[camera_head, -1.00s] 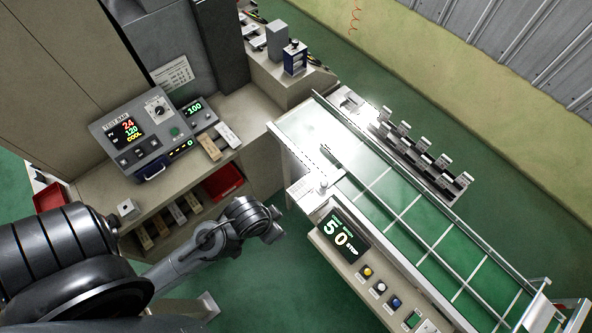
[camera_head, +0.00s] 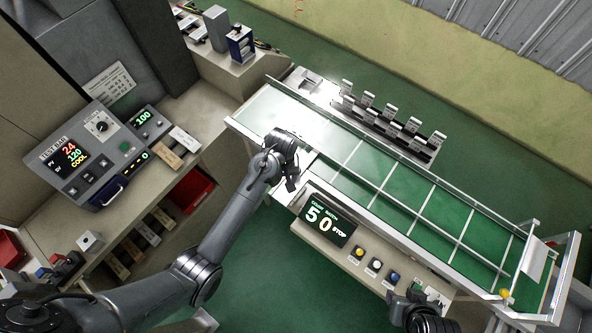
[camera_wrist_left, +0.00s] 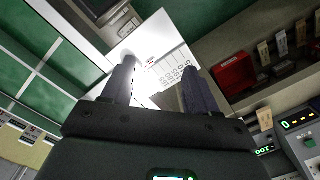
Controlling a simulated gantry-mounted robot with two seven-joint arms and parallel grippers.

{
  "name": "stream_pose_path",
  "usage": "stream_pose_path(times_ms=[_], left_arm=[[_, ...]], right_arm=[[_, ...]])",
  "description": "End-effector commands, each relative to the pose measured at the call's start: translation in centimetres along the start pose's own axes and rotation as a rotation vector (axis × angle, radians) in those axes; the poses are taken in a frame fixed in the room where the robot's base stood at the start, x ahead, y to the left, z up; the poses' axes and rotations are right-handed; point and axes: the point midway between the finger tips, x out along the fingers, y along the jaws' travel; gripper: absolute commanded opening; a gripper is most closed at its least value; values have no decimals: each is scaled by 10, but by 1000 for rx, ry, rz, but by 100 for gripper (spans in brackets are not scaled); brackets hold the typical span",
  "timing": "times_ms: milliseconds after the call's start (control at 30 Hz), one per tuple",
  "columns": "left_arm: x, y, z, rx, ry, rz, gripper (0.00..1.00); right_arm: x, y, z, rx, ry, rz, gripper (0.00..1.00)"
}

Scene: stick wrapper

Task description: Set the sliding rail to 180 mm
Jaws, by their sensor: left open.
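The sliding rail (camera_head: 395,213) appears to be the long pale bar along the near side of the green belt (camera_head: 340,140). Its left end is partly hidden by my left arm. My left gripper (camera_head: 293,180) hangs at the belt's near left corner. In the left wrist view, my open gripper (camera_wrist_left: 158,75) has its fingers apart over a bright white plate with a printed scale (camera_wrist_left: 172,72). Nothing is clearly held, and I cannot tell whether the fingers touch the plate. A dark end of my right arm (camera_head: 422,308) shows at the bottom; its jaws are unclear.
The counter display (camera_head: 328,218) reads 50 and STOP, above several buttons (camera_head: 375,264). Metal clips (camera_head: 390,120) line the belt's far side. A test panel (camera_head: 85,155) and a red bin (camera_head: 192,190) stand left.

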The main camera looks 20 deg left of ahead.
Motion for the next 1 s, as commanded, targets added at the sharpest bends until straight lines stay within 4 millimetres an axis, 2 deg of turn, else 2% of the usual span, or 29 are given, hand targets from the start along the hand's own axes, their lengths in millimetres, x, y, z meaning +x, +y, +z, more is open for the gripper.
stream_pose_path(times_ms=[33,133,300,400,567,1000], left_arm=[[-7,14,-16,-8,12,9,59],[-25,31,-36,-21,27,20,59],[-43,47,-54,-30,42,29,59],[-43,50,-58,-33,45,31,59],[-27,51,-58,-33,43,30,59],[40,53,-62,-31,43,32,59]], right_arm=[[8,0,2,-1,0,1,43],[14,0,4,-3,1,3,43],[17,1,5,-5,1,4,43],[17,1,5,-5,1,4,43],[14,1,4,-5,1,4,43],[11,0,3,1,3,-1,43]])
